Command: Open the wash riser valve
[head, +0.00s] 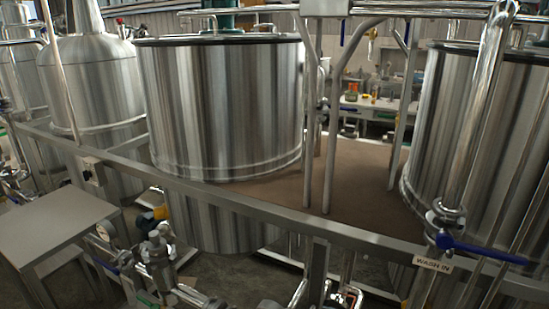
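The wash riser valve (448,214) sits on a shiny riser pipe (478,110) at the right of the head view. Its blue lever (488,250) points right and slightly down, crosswise to the pipe. A white label reading "WASH IN" (433,264) is just below and left of the lever. Neither of my grippers shows in this view, and nothing is touching the lever.
A grey rail (250,213) runs across the front, with upright pipes behind it. A large steel tank (225,110) stands at the centre, another (440,110) behind the riser. A grey table (52,230) is at left. Pipework with another blue lever (105,264) is at lower left.

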